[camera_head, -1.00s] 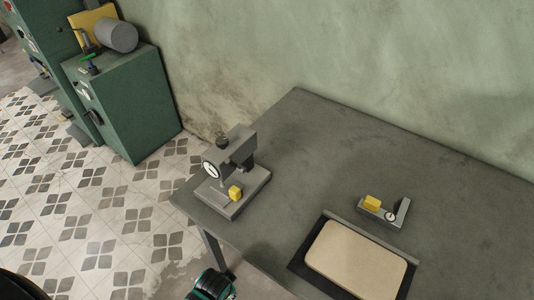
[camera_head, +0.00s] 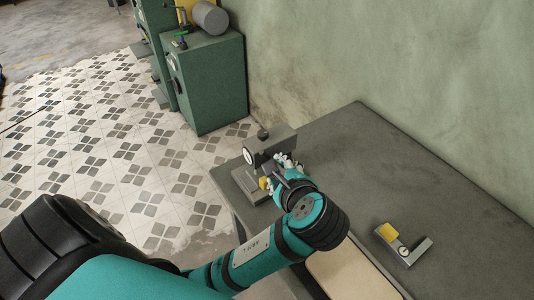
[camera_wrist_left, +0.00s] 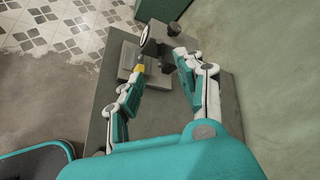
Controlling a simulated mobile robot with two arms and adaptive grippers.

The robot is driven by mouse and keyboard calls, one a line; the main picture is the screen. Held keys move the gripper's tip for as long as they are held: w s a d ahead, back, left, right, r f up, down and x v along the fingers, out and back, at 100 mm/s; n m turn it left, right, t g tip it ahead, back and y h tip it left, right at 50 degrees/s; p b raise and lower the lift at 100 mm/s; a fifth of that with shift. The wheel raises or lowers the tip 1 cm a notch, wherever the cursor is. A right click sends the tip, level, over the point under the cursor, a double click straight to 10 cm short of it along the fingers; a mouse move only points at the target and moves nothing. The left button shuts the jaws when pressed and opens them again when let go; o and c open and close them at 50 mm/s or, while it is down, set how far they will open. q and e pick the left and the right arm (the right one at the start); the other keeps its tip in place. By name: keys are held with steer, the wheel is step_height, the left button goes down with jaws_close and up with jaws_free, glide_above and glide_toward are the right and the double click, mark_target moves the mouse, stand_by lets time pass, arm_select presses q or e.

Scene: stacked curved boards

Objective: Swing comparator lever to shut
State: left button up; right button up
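The grey comparator (camera_head: 275,142) stands at the left end of the table, with a round white dial (camera_head: 249,155) and a dark knob (camera_head: 262,133) near its top. My right gripper is out of view.
A small grey gauge stand (camera_head: 412,254) with a yellow block (camera_head: 388,232) lies on the table (camera_head: 345,150) at right. My left arm partly covers a beige pad (camera_head: 340,277) at the front. A green cabinet (camera_head: 210,85) stands at back left. The table's far middle is clear.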

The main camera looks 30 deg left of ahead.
mark_target(262, 153)
arm_select(q)
steer(key=p+x, duration=0.2)
steer(key=x, duration=1.5)
steer(key=shift+w+a+f+p, duration=0.1)
steer(key=shift+a+f+p, duration=0.05)
steer(key=shift+a+p, duration=0.2)
steer(key=shift+d, duration=0.1)
steer(key=shift+c, duration=0.2)
jaws_close()
